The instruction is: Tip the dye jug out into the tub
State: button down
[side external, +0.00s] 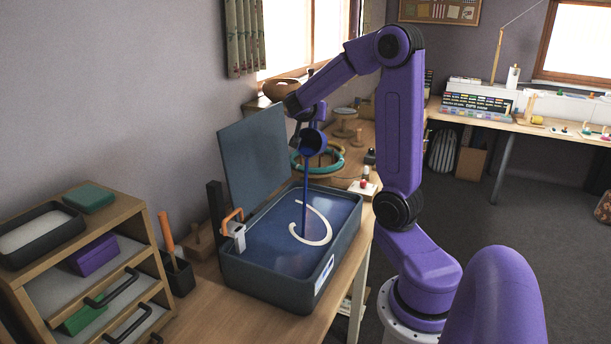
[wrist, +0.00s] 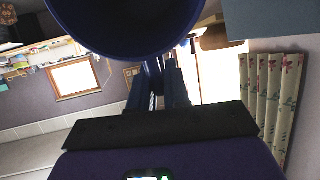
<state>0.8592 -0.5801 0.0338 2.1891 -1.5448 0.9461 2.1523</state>
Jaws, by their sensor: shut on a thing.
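The dye jug (side external: 313,145) is dark blue and tipped over above the tub, its mouth facing down and toward the side camera. A thin blue stream runs from it into the tub (side external: 268,290), a dark grey box with blue liquid inside and its lid raised. My gripper (side external: 304,122) is shut on the jug, high over the tub. In the wrist view the jug (wrist: 125,45) fills the top, with my gripper's fingers (wrist: 163,85) against it. The exact grip is partly hidden.
A white curved piece (side external: 326,222) shows in the tub. An orange-handled clip (side external: 233,230) sits on its left rim. The raised lid (side external: 254,155) stands behind. A wooden drawer unit (side external: 140,215) is at left; a teal ring (side external: 330,160) lies behind on the bench.

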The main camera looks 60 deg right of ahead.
aim_at(310, 128)
jog(key=shift+a+r+h, duration=0.25)
jog(key=shift+a+h, duration=0.05)
jog(key=shift+a, duration=0.05)
jog(key=shift+s+a+r+t+h+p, duration=0.15)
jog(key=shift+s+a+r+h+p, duration=0.2)
jog(key=shift+a, duration=0.45)
jog(key=shift+s+a+r+t+h+p, duration=0.15)
jog(key=shift+a+h+p, duration=0.2)
jog(key=shift+a+h, duration=0.3)
jog(key=shift+w+a, duration=0.1)
jog(key=shift+a, duration=0.15)
jog(key=shift+s+a+r+h+p, duration=0.1)
jog(key=shift+a+r+h+p, duration=0.05)
jog(key=shift+a+h, duration=0.3)
jog(key=shift+s+a+r+h+p, duration=0.1)
jog(key=shift+a+h+p, duration=0.05)
jog(key=shift+a+h, duration=0.3)
jog(key=shift+s+a+r+t+h, duration=0.1)
jog(key=shift+a+t+h, duration=0.2)
jog(key=shift+a+h, duration=0.15)
